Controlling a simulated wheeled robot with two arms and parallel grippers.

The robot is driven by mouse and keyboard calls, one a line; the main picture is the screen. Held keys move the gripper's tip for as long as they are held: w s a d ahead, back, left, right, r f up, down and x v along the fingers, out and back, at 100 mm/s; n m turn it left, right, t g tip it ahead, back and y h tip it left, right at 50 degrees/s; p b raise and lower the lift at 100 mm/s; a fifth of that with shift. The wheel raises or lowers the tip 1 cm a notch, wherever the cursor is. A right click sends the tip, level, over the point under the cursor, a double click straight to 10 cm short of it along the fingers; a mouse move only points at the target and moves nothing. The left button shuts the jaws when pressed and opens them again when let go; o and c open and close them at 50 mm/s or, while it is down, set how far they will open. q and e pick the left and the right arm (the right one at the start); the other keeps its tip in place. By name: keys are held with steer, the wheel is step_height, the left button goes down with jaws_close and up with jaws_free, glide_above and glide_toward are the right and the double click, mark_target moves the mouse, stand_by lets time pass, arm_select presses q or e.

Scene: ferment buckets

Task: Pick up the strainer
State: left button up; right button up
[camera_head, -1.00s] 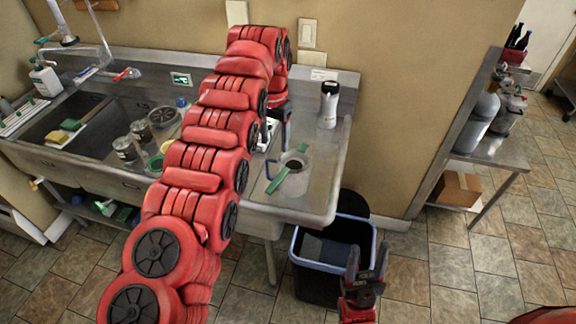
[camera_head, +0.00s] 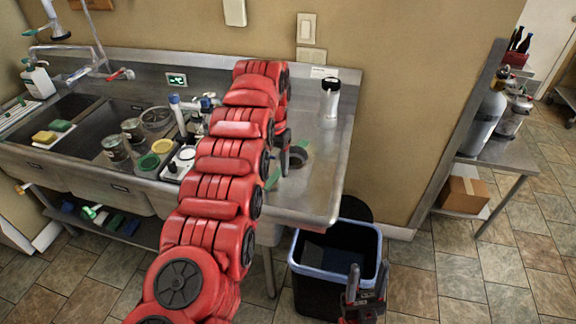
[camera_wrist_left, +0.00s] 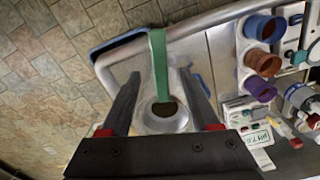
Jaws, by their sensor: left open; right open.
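A round, mesh-like dish that may be the strainer (camera_head: 157,117) lies at the back of the right sink basin, left of my left arm. My left gripper (camera_head: 284,152) is over the right drainboard, partly hidden by its arm. In the left wrist view its two fingers (camera_wrist_left: 162,82) are apart, with a metal mug (camera_wrist_left: 165,124) and a green strip (camera_wrist_left: 159,62) showing between and beyond them. I cannot tell whether they touch it. The mug is mostly hidden in the head view. My right gripper (camera_head: 367,284) is open and empty in front of the bin.
Jars (camera_head: 114,147) and a green-rimmed cup (camera_head: 149,162) stand in the basin. A steel tumbler (camera_head: 330,98) stands at the back of the drainboard (camera_head: 325,170). A blue-rimmed black bin (camera_head: 320,285) stands below.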

mark_target(275, 176)
arm_select(q)
steer(key=shift+f+p, duration=0.25)
steer(key=shift+p, duration=0.15)
step_height(275, 176, down, 4)
steer(key=shift+f+p, duration=0.25)
steer(key=shift+p, duration=0.9)
steer(key=shift+w+f, duration=0.1)
jaws_close()
